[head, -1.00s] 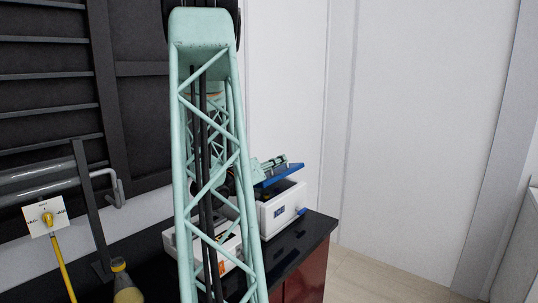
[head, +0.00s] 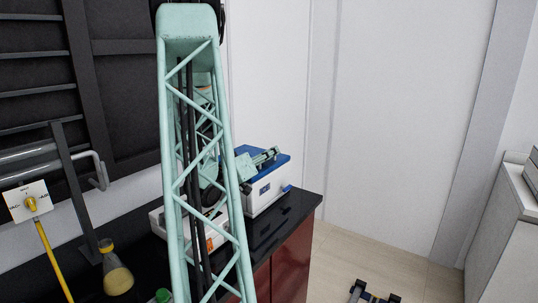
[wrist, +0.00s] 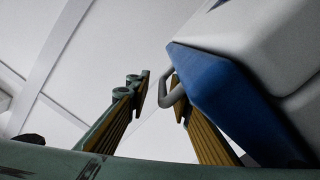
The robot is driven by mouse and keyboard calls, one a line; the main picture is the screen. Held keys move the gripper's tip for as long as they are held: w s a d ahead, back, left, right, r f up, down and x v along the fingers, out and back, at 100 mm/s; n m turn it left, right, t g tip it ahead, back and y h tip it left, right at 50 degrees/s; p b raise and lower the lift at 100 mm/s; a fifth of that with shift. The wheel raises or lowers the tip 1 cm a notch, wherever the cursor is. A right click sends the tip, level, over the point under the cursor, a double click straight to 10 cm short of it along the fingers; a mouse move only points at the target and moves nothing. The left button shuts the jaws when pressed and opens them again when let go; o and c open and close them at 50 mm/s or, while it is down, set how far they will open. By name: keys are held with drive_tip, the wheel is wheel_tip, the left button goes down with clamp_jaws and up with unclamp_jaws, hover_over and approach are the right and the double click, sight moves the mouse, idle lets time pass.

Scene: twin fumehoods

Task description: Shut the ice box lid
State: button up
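The white ice box (head: 266,192) stands on the black bench, partly behind my arm. Its blue lid (head: 284,157) lies about flat on top, shut or nearly so; a small gap cannot be ruled out. My gripper (head: 268,157) is just over the lid, whose middle it partly hides. In the wrist view, the blue lid (wrist: 215,90) and the white box (wrist: 270,45) fill the right side. My gripper (wrist: 160,105) has its fingers apart with nothing clamped between them. A grey loop handle (wrist: 172,93) sits by the right fingertip; contact is unclear.
A white device (head: 158,222) with an orange mark stands left of the box, partly behind my arm. A flask with yellow liquid (head: 116,278) and a green-capped item (head: 162,296) are at the near left. The bench (head: 290,220) has bare room in front of the box.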

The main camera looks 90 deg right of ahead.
drive_tip(key=shift+w, duration=0.2)
drive_tip(key=shift+v, duration=5.9)
drive_tip(key=shift+a, duration=0.1)
drive_tip(key=shift+a+r, duration=0.1)
